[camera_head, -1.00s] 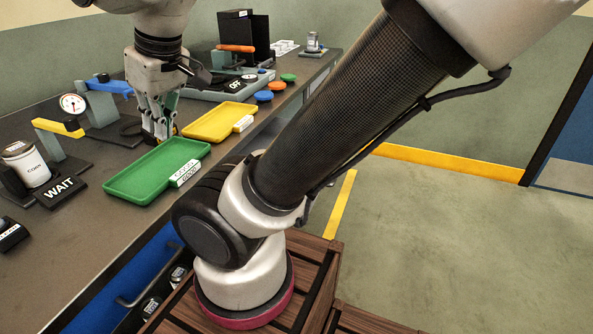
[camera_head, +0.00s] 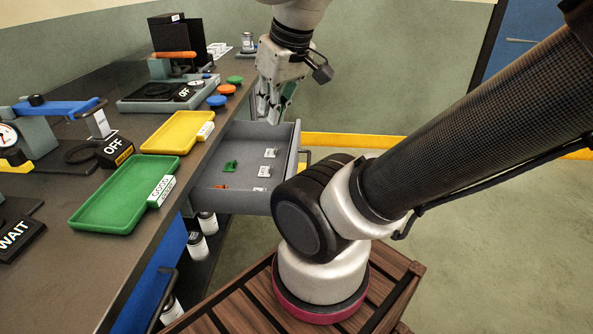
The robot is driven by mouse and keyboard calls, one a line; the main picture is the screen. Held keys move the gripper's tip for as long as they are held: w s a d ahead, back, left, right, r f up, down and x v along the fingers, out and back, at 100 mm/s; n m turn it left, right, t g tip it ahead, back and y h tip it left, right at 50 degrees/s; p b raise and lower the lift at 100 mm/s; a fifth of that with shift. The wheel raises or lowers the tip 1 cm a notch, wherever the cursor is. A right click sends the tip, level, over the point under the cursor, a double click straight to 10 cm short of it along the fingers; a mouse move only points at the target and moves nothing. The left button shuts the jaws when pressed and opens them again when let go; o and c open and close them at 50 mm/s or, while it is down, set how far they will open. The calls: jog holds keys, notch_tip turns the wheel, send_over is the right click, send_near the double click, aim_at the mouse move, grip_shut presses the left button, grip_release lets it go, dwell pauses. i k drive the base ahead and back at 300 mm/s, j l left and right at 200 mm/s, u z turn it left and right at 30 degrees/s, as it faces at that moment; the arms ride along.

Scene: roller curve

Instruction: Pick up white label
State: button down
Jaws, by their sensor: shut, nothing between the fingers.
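Several small white pieces lie in the open grey drawer (camera_head: 238,205). One white piece (camera_head: 270,153) is toward the far right, another white piece (camera_head: 264,171) is nearer, and a third white piece (camera_head: 260,188) is close to the front. Their print is too small to read, and I cannot tell which is the white label. My gripper (camera_head: 272,116) points down above the far end of the drawer. Its fingers are closed together and empty, apart from the white pieces.
A green piece (camera_head: 230,166) and an orange piece (camera_head: 219,187) also lie in the drawer. A green tray (camera_head: 115,200) and a yellow tray (camera_head: 178,133) with white tags stand on the bench at left. Orange, blue and green buttons (camera_head: 227,89) sit near the bench edge.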

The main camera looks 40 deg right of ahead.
aim_at(264, 172)
jog(key=z, duration=0.35)
jog(key=i+l+z, duration=0.25)
jog(key=l+u, duration=0.1)
jog(key=u, duration=1.3)
jog(key=l+u, duration=0.1)
jog(key=u, duration=0.3)
jog(key=j+z, duration=0.15)
jog(key=z, duration=0.95)
jog(key=i+j+z, duration=0.1)
jog(key=z, duration=0.35)
jog(key=j+z, duration=0.1)
jog(key=z, duration=0.35)
jog(key=i+j+z, duration=0.1)
jog(key=z, duration=0.35)
